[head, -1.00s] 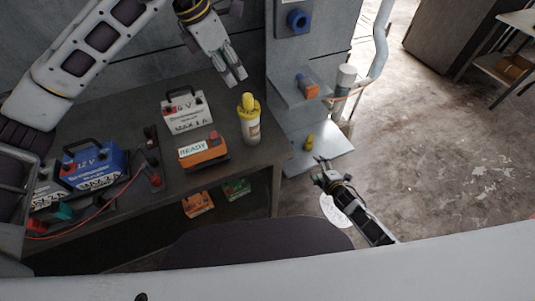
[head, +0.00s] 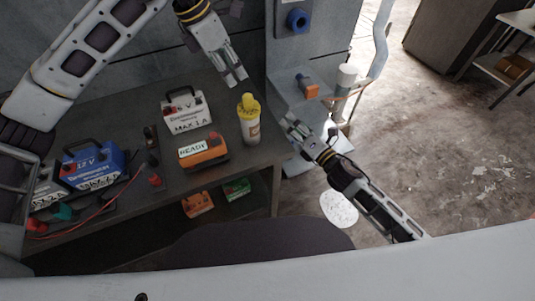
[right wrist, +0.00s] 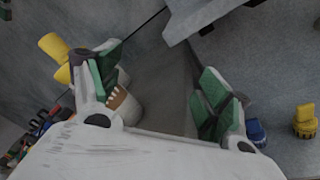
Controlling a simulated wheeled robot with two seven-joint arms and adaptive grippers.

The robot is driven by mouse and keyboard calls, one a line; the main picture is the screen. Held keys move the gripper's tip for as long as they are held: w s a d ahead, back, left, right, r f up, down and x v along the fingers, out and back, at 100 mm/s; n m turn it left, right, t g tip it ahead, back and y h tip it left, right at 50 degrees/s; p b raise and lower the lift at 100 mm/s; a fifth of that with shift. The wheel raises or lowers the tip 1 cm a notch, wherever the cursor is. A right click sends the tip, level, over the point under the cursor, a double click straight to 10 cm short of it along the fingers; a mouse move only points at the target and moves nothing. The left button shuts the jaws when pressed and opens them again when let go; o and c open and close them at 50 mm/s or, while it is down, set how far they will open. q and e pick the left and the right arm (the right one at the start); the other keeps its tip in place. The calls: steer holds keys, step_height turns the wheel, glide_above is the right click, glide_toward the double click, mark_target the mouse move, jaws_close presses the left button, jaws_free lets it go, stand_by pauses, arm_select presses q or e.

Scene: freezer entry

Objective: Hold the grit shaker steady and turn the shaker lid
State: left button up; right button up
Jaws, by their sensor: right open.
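The grit shaker (head: 250,130), a pale bottle with a brown label, stands upright near the bench's right edge, with its yellow shaker lid (head: 249,103) on top. My left gripper (head: 237,80) hangs just above and behind the lid, apart from it; its jaw gap is unclear. My right gripper (head: 288,124) is open and empty, right of the shaker beyond the bench edge. In the right wrist view, the shaker body (right wrist: 126,108) and yellow lid (right wrist: 58,55) are partly hidden behind the left green-padded finger of my right gripper (right wrist: 152,82).
An orange READY box (head: 204,152) and a white battery case (head: 187,110) stand left of the shaker. A grey shelf unit (head: 296,85) borders the bench. The right wrist view shows a yellow knob (right wrist: 305,120) and a blue knob (right wrist: 256,131) at the right.

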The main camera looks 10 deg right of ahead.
mark_target(250, 122)
steer(key=s+a+n, duration=0.1)
steer(key=a, duration=0.1)
steer(key=s+a+n, duration=0.2)
steer(key=s+a+n+h, duration=0.1)
steer(key=s+a, duration=0.1)
steer(key=shift+s+f+n, duration=0.25)
steer(key=shift+f+n, duration=0.05)
steer(key=s+a+r+n+t+h, duration=0.1)
steer(key=s+a+r+n, duration=0.1)
steer(key=s, duration=0.4)
steer(key=shift+a+n+h, duration=0.4)
steer(key=shift+a+n, duration=0.5)
steer(key=shift+a, duration=0.15)
steer(key=shift+w, duration=0.1)
steer(key=shift+x, duration=6.8)
steer(key=shift+r, duration=0.2)
